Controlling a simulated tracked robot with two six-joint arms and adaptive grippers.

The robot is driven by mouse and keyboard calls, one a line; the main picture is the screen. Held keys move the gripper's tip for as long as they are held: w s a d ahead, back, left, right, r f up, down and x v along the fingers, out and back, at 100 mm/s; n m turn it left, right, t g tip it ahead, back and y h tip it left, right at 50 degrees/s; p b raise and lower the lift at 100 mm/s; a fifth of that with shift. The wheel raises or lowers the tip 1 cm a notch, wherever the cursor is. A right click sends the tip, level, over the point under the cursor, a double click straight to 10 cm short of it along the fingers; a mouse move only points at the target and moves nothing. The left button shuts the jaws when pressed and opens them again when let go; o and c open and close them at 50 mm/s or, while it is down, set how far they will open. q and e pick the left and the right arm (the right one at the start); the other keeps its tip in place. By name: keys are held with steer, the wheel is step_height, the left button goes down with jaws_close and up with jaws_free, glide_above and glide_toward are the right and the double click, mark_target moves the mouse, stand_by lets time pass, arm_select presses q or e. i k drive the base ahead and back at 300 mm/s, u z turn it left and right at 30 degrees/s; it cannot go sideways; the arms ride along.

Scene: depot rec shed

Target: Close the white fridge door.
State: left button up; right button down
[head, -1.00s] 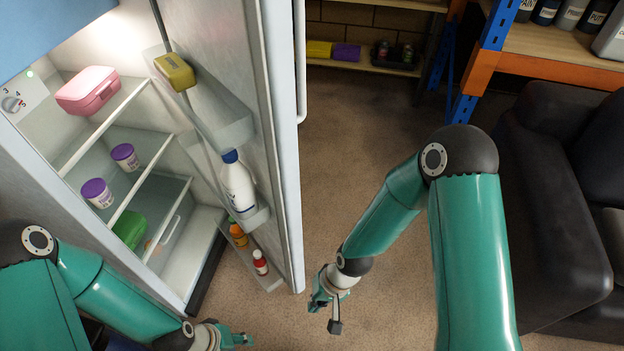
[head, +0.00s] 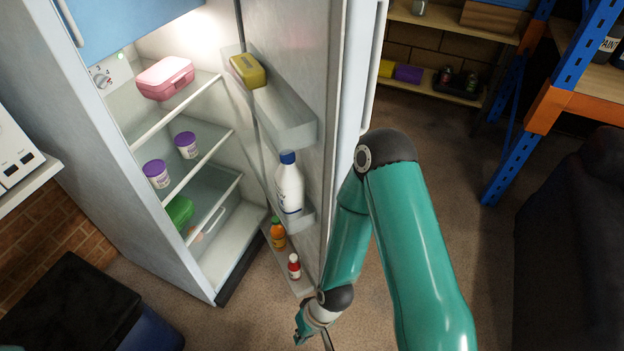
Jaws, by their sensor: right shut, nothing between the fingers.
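The white fridge (head: 105,150) stands at the left with its lower compartment open and lit. Its door (head: 345,70) stands wide open, swung out to the right of the compartment. The door's racks hold a yellow box (head: 247,71), a white milk bottle (head: 289,186), an orange bottle (head: 278,234) and a red bottle (head: 294,266). My right gripper (head: 313,340) is low, near the bottom end of the door, shut and empty. My right arm passes in front of the door's outer edge. I cannot tell whether it touches. My left gripper is out of the picture.
A pink lunchbox (head: 166,77), two purple-lidded tubs and a green box (head: 179,212) sit on the fridge shelves. A dark bin (head: 70,305) stands at the lower left. A blue-and-orange rack (head: 550,105) and a black sofa (head: 575,250) are at the right. Carpet between is free.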

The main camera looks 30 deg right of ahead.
mark_target(315, 56)
steer(key=z, duration=0.65)
steer(key=i, duration=0.15)
steer(key=u, duration=1.95)
steer(key=k, duration=0.55)
steer(key=z, duration=0.95)
steer(key=k, duration=0.75)
steer(key=z, duration=0.85)
steer(key=i, duration=1.45)
steer(key=u, duration=0.4)
